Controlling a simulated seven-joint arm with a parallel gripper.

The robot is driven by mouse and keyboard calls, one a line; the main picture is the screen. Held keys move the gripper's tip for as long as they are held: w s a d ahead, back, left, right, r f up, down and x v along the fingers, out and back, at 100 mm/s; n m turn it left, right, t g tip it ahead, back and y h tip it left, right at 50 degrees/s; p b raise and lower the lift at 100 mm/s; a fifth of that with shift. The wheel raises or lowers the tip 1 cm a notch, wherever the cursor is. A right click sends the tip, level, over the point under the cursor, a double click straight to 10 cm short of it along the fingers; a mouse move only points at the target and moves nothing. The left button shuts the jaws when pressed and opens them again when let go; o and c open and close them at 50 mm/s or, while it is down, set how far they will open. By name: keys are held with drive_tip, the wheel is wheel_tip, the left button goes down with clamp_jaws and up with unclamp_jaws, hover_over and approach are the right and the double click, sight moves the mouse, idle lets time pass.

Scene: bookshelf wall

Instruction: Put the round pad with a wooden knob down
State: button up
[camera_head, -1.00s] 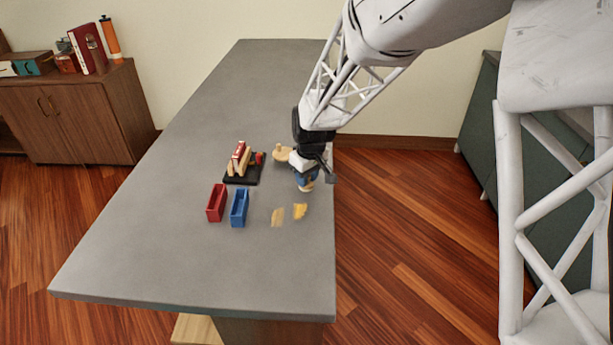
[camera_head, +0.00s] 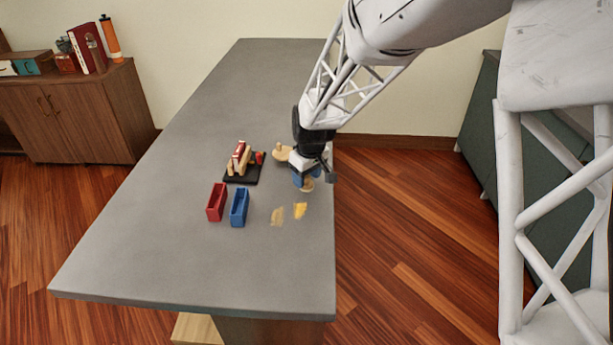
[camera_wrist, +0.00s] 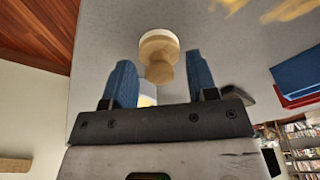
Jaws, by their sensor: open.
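The round pad with a wooden knob (camera_wrist: 158,44) rests on the grey table, its pale disc on the tabletop and its knob toward my gripper in the wrist view. In the head view the pad (camera_head: 307,188) is just below my gripper, near the table's right edge. My gripper (camera_wrist: 160,66) is open, with one blue finger on each side of the knob and gaps between. In the head view my gripper (camera_head: 306,178) partly hides the pad.
A red bin (camera_head: 216,202) and a blue bin (camera_head: 239,207) stand to the left. A black tray (camera_head: 240,179) holds blocks. Another wooden knobbed piece (camera_head: 282,153) lies behind. The front table is clear.

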sight(311, 186)
wheel_tip(311, 186, up, 12)
drive_tip(key=s+d, duration=0.1)
idle(0.5)
drive_tip(key=shift+s+d, duration=0.1)
idle(0.5)
drive_tip(key=s+d+r+m, duration=0.2)
drive_tip(key=s+d+r, duration=0.1)
drive_tip(key=s+d, duration=0.45)
drive_tip(key=s+d+r+m, duration=0.2)
drive_tip(key=s+d+r, duration=0.3)
drive_tip(key=s, duration=0.4)
drive_tip(key=s+d+f+m, duration=0.1)
drive_tip(key=s+d, duration=0.1)
drive_tip(key=s, duration=0.4)
drive_tip(key=s+d+m+t, duration=0.1)
drive_tip(key=s+d+m, duration=0.1)
drive_tip(key=s, duration=0.4)
drive_tip(key=s+d+f+m+h, duration=0.1)
drive_tip(key=s+d+m, duration=0.1)
drive_tip(key=s+d, duration=0.2)
drive_tip(key=shift+s+d+f, duration=0.25)
drive_tip(key=shift+s+f, duration=0.05)
drive_tip(key=shift+s, duration=0.6)
drive_tip(key=shift+o, duration=0.4)
drive_tip(key=shift+w, duration=0.1)
